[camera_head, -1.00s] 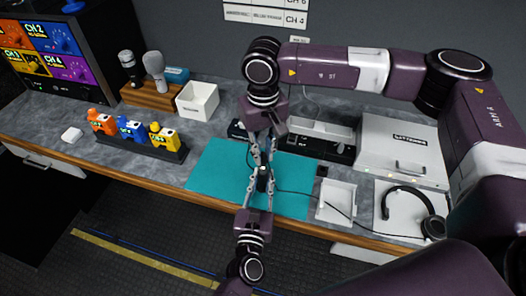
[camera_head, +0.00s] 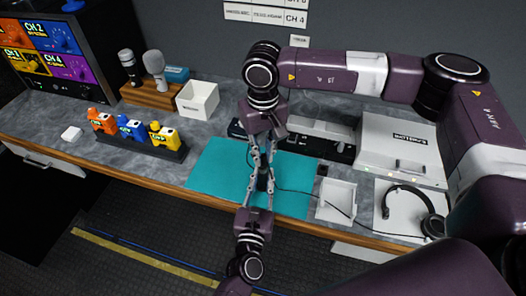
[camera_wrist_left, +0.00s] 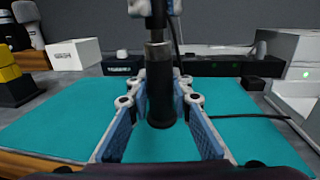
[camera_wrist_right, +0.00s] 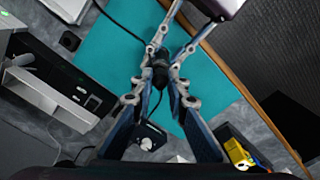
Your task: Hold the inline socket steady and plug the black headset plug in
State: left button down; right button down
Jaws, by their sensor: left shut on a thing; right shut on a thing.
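The black inline socket (camera_wrist_left: 161,105) stands upright above the teal mat, with a grey metallic section at its upper end. My left gripper (camera_head: 258,190) is shut on it; its fingers (camera_wrist_left: 160,98) press from both sides. The black headset plug (camera_wrist_left: 158,22) is directly above, in line with the socket and apparently meeting its top; I cannot tell how deep it sits. My right gripper (camera_head: 264,166) comes from above and is shut on the plug. In the right wrist view, its fingertips (camera_wrist_right: 160,68) close around the dark plug, which hides most of the socket.
The teal mat (camera_head: 215,165) lies beneath. A thin cable crosses it towards the headset (camera_head: 432,225) at right. A small white tray (camera_head: 337,200), a white case (camera_head: 400,150) and a black unit stand nearby. Coloured packs (camera_head: 130,130) stand in a rack at left.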

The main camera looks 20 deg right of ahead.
aim_at(263, 155)
jog(key=shift+f, duration=0.55)
jog(key=c, duration=1.8)
grip_release()
notch_tip(263, 155, up, 12)
jog(key=shift+f, duration=0.1)
pick_arm(q)
jog(key=c, duration=1.7)
grip_release()
jog(key=shift+o, duration=0.2)
